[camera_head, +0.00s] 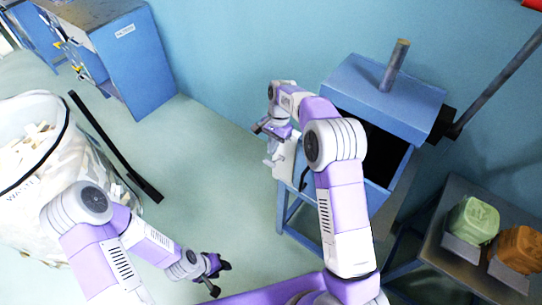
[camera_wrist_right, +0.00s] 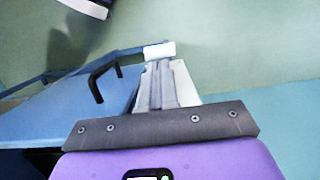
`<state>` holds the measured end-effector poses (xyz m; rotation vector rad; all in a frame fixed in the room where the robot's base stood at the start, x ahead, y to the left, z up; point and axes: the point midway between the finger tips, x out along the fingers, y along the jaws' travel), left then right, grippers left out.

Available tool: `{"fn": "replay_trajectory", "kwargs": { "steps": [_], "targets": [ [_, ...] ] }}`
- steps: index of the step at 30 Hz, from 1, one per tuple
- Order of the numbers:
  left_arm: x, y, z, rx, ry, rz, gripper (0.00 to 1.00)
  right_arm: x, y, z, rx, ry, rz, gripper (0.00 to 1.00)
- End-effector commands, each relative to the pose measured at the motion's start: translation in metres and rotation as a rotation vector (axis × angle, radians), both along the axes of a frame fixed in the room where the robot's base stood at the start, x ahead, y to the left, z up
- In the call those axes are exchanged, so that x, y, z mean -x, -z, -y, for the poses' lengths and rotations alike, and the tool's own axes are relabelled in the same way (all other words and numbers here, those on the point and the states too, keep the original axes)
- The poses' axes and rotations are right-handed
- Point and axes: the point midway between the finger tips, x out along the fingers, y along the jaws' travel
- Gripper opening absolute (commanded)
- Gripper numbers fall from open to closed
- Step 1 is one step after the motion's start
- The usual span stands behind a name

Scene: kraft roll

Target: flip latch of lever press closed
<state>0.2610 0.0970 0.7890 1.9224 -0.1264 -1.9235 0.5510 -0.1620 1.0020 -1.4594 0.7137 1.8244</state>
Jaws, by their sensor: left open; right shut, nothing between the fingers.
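The lever press is a blue box-shaped machine (camera_head: 355,83) with an open dark front, right of centre in the head view. A pale plate (camera_head: 287,162) on its left side looks like the latch part. In the right wrist view a pale plate (camera_wrist_right: 186,82) and a white block (camera_wrist_right: 159,50) lie at my fingertips. My right gripper (camera_head: 273,145) is shut and empty beside that plate; its fingers show in the right wrist view (camera_wrist_right: 163,68). I cannot tell if they touch it. My left gripper (camera_head: 214,272) is open and empty, low over the floor.
The press's long lever (camera_head: 500,80) rises to the right. A black handle (camera_wrist_right: 100,78) stands left of my right fingers. A side table (camera_head: 460,230) holds a green block (camera_head: 474,220) and an orange block (camera_head: 518,248). A waste bin (camera_head: 25,190) stands left. Middle floor is clear.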

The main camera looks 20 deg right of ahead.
Motion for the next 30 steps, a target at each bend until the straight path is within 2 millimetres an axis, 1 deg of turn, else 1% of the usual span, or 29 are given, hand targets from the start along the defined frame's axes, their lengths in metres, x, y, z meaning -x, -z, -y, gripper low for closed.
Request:
{"fn": "replay_trajectory", "kwargs": {
  "steps": [1, 3, 9, 23, 30],
  "targets": [
    [0.0, 0.001, 0.0, 0.0, 0.0, 0.0, 0.43, 0.002, 0.01, -0.002, 0.0, 0.0, -0.003, 0.0],
    [0.0, 0.002, 0.0, 0.0, 0.0, 0.0, 0.43, 0.003, 0.02, -0.004, -0.001, 0.0, -0.002, 0.0],
    [0.0, 0.003, 0.0, 0.0, 0.0, 0.0, 0.43, 0.005, 0.037, -0.007, -0.001, 0.0, 0.0, 0.0],
    [0.0, 0.003, 0.0, 0.0, 0.0, 0.0, 0.43, 0.005, 0.039, -0.008, 0.001, -0.001, 0.004, 0.0],
    [0.0, 0.009, 0.0, 0.0, 0.0, 0.0, 0.43, 0.005, 0.043, -0.012, 0.045, -0.003, 0.036, 0.0]
  ]
}}
